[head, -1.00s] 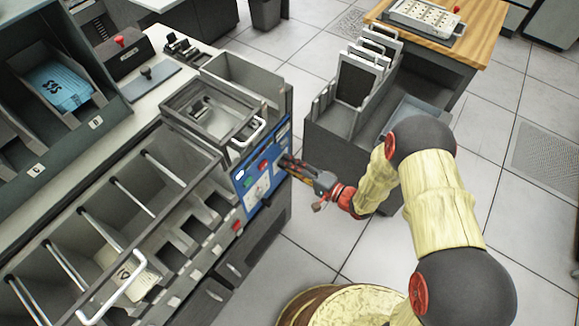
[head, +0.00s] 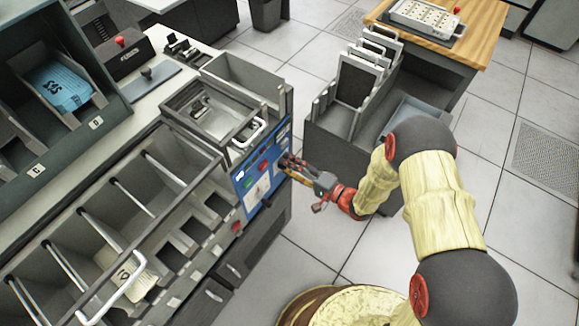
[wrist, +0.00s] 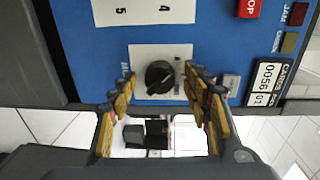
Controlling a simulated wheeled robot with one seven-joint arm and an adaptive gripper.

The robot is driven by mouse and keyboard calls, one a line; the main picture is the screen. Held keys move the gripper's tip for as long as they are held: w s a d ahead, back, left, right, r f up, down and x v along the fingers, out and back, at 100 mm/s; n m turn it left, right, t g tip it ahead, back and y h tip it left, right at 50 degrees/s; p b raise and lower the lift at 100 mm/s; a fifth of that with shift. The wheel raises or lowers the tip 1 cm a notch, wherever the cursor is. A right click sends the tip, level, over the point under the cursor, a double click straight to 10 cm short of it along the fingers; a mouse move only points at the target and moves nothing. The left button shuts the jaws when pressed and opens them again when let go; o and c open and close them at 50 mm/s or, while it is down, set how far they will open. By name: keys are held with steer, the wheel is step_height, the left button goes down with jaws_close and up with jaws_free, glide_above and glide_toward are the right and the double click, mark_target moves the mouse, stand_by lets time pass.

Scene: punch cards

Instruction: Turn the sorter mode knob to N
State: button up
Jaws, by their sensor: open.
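The sorter's blue control panel (head: 262,170) faces my arm in the head view and fills the upper part of the wrist view (wrist: 90,40). The black round mode knob (wrist: 160,77) sits on a white label plate (wrist: 143,55). Its lettering is sideways and too small to read, so I cannot tell the knob's setting. My gripper (wrist: 161,82) is open, with one finger on each side of the knob; contact is not visible. In the head view, my gripper (head: 290,164) is at the panel's right part and hides the knob.
The panel also has a red stop button (wrist: 249,8), a red jam lamp (wrist: 298,13) and a card counter (wrist: 266,82). The sorter's open pockets (head: 120,210) run to the left. A grey card rack (head: 335,135) stands behind my gripper. Tiled floor is clear below.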

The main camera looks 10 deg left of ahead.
steer(key=f+v, duration=0.1)
steer(key=v, duration=1.1)
steer(key=shift+r, duration=0.4)
